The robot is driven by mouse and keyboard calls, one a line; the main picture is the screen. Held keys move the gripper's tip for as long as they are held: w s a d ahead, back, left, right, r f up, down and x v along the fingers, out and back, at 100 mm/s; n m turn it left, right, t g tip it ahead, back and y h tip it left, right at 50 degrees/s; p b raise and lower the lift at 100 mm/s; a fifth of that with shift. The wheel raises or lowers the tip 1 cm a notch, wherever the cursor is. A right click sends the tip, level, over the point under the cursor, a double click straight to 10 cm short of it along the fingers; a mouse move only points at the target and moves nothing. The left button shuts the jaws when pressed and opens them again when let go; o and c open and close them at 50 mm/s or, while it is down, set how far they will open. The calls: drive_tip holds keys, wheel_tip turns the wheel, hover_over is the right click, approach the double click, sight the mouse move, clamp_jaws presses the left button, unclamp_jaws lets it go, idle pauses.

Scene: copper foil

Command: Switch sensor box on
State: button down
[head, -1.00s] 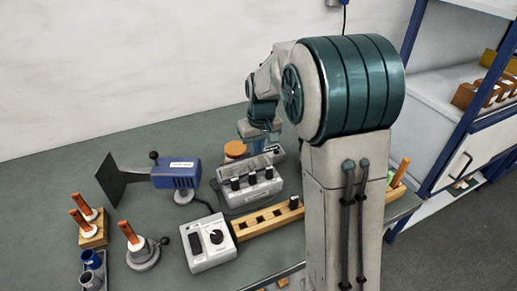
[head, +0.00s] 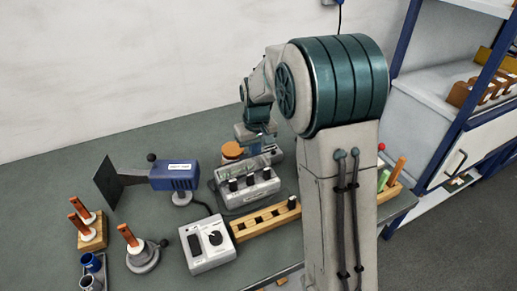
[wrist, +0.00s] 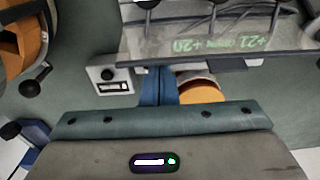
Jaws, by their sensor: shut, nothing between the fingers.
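My gripper is low over the back of the bench; its blue fingers (wrist: 160,86) are together and empty in the wrist view. A larger grey box with a clear cover (wrist: 170,40) and green writing lies beyond the fingers. In the head view it shows with several black knobs (head: 247,187). I see no clear contact between fingers and small box. My arm hides part of this area in the head view.
An orange-lidded jar (head: 231,150) stands close to the gripper. A blue device (head: 175,175) with a black plate is left. A grey control box (head: 207,243) and slotted wooden rack (head: 262,221) are in front. An orange roll (wrist: 25,40) is at the wrist view's left.

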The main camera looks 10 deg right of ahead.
drive_tip(key=shift+s+d+r, duration=0.2)
drive_tip(key=shift+s+r, duration=0.05)
drive_tip(key=shift+s, duration=0.45)
drive_tip(key=shift+r, duration=0.1)
wheel_tip(320, 180, up, 14)
drive_tip(key=s, duration=0.1)
drive_tip(key=shift+d+f, duration=0.15)
drive_tip(key=shift+f, duration=0.05)
idle(0.5)
